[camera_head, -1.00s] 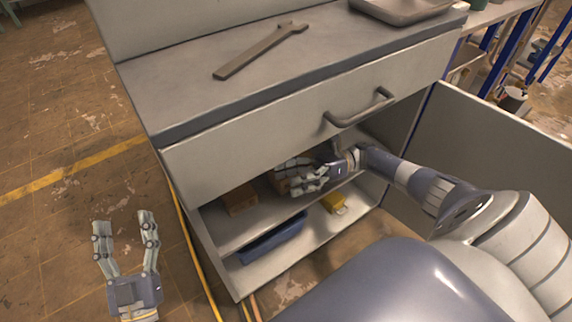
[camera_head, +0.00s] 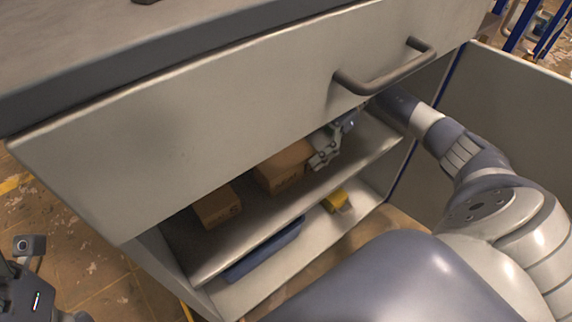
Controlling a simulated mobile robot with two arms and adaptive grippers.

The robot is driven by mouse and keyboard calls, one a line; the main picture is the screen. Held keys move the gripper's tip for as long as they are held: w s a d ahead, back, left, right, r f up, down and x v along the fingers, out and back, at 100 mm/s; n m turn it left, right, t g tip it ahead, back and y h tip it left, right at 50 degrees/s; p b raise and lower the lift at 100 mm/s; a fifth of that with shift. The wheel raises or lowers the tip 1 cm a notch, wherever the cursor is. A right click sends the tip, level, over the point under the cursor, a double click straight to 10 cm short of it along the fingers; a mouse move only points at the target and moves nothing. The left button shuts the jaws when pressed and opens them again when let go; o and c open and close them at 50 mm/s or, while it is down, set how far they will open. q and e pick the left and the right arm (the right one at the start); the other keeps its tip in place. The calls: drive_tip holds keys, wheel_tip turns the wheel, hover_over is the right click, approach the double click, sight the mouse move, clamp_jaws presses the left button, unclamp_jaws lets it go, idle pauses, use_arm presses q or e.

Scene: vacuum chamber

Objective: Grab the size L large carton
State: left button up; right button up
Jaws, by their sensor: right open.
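Two brown cartons stand on the upper shelf inside the open cabinet. The larger carton (camera_head: 281,168) is in the middle, its upper part hidden by the drawer front. The smaller carton (camera_head: 217,207) is to its left, with a dark letter like an S on its front. The mark on the larger one is too small to read surely. My right gripper (camera_head: 322,150) is open at the right side of the larger carton, partly hidden under the drawer. Whether its fingers touch the carton is unclear. Part of my left arm shows at the lower left; its fingers are out of view.
The closed drawer (camera_head: 210,120) with its handle (camera_head: 385,75) overhangs the shelf opening. The open door (camera_head: 505,130) stands at the right. On the lower level are a blue tray (camera_head: 264,250) and a yellow item (camera_head: 335,200). The upper shelf (camera_head: 255,217) is bare at its front.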

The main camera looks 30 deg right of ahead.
sight(286, 162)
drive_tip(key=shift+s+r+b+x, duration=0.1)
drive_tip(key=shift+r+b+x, duration=0.1)
drive_tip(key=shift+x, duration=0.75)
drive_tip(key=shift+s+r+b+x, duration=0.1)
drive_tip(key=shift+b+x, duration=0.1)
drive_tip(key=shift+x, duration=0.7)
drive_tip(key=shift+s+r+b+x, duration=0.1)
drive_tip(key=shift+r+b+x, duration=0.1)
drive_tip(key=shift+x, duration=0.75)
drive_tip(key=shift+a, duration=0.15)
drive_tip(key=c, duration=1)
